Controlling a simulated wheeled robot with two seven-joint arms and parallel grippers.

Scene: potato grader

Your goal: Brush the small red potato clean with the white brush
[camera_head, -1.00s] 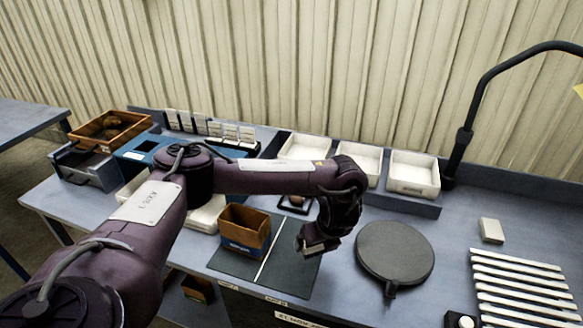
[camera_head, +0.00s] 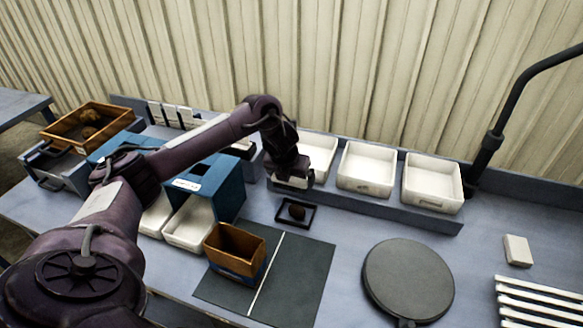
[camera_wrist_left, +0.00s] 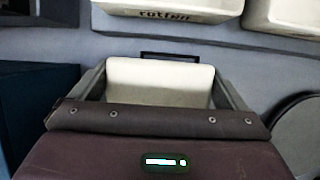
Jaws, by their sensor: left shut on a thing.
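A small dark reddish-brown potato (camera_head: 297,211) sits in a low black square frame (camera_head: 281,214) on the bench, behind the dark mat. My left gripper (camera_head: 291,181) is above the bench, just behind and left of the potato, by the white bins. In the left wrist view its fingers (camera_wrist_left: 160,92) are shut on a white block-shaped thing (camera_wrist_left: 160,80), which looks like the white brush. Its bristles are hidden. A dark frame edge (camera_wrist_left: 170,56) shows just beyond it; the potato is hidden there. My right gripper is out of view.
White bins (camera_head: 367,168) stand in a row at the back. A small brown box (camera_head: 235,252) stands on the dark mat (camera_head: 305,268). A blue housing (camera_head: 215,185) is at left, a round dark plate (camera_head: 408,280) at right. A brown crate (camera_head: 68,150) holds potatoes.

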